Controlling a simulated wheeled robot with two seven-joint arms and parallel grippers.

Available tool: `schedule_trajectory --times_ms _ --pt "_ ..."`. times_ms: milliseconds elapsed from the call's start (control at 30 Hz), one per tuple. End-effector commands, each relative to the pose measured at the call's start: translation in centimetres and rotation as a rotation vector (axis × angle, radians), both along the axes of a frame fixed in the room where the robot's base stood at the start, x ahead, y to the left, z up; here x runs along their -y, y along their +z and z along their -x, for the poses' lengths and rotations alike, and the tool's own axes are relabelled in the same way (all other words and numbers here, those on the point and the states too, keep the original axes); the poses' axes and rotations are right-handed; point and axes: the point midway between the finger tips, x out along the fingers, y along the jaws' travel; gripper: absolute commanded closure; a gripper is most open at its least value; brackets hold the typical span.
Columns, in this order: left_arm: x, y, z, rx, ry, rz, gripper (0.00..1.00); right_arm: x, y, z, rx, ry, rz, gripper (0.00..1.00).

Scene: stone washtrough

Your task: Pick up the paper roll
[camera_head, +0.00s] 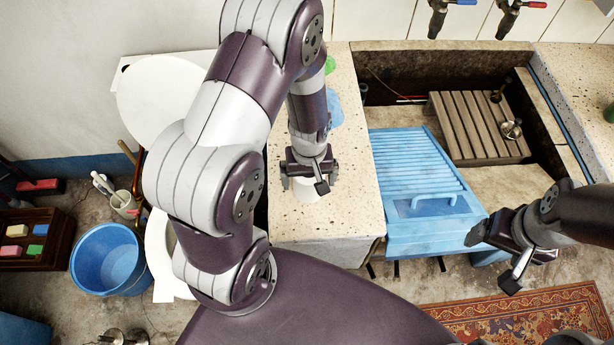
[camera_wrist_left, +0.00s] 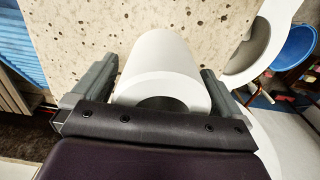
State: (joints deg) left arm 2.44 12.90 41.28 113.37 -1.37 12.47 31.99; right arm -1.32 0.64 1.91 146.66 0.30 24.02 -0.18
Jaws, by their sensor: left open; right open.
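The white paper roll (camera_wrist_left: 165,58) stands on the speckled stone counter, between the two fingers of my left gripper (camera_wrist_left: 158,74) in the left wrist view. Its dark core hole faces the camera. In the head view the paper roll (camera_head: 305,194) is mostly hidden under my left gripper (camera_head: 308,178), near the counter's front edge. The left gripper is open, a finger on each side of the roll; I cannot tell whether either finger touches it. My right gripper (camera_head: 492,258) is open and empty, in front of the blue washboard.
The speckled counter (camera_head: 345,205) borders the stone trough (camera_head: 400,62), which has a slatted wooden board (camera_head: 478,125). A blue washboard (camera_head: 425,165) leans at its front. A toilet, a blue bucket (camera_head: 108,260) and a soap crate (camera_head: 32,262) stand left. A patterned rug (camera_head: 530,312) lies right.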

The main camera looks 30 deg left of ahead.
Motion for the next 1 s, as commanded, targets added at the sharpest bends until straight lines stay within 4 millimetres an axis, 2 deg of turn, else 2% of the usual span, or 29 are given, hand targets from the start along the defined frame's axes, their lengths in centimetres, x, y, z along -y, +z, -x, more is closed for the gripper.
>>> schedule_trajectory --times_ms 167,300,333,667,767,933,1000 --pt "0.0 0.0 0.0 0.001 0.0 0.0 0.0 0.0 0.0 0.0 0.0 0.0 0.0 0.17" --pt "0.0 0.0 0.0 0.001 0.001 0.0 0.46 0.0 0.0 0.0 0.0 0.0 0.0 0.17" --pt "0.0 0.0 0.0 0.001 0.0 0.0 0.53 0.0 0.0 0.0 0.0 0.0 0.0 0.17" --pt "0.0 0.3 -0.1 0.002 0.001 0.0 0.53 0.0 0.0 0.0 0.0 0.0 0.0 0.17" --pt "0.0 1.2 -0.2 0.004 0.001 -0.001 0.53 0.0 0.1 0.0 0.0 0.0 0.0 0.17" --pt "0.0 4.1 -0.2 0.007 0.001 -0.001 0.53 0.0 0.2 0.0 0.0 0.0 0.0 0.17" --pt "1.3 4.9 -0.5 0.004 -0.005 0.0 0.53 0.0 0.0 0.0 0.0 0.0 0.0 0.17"
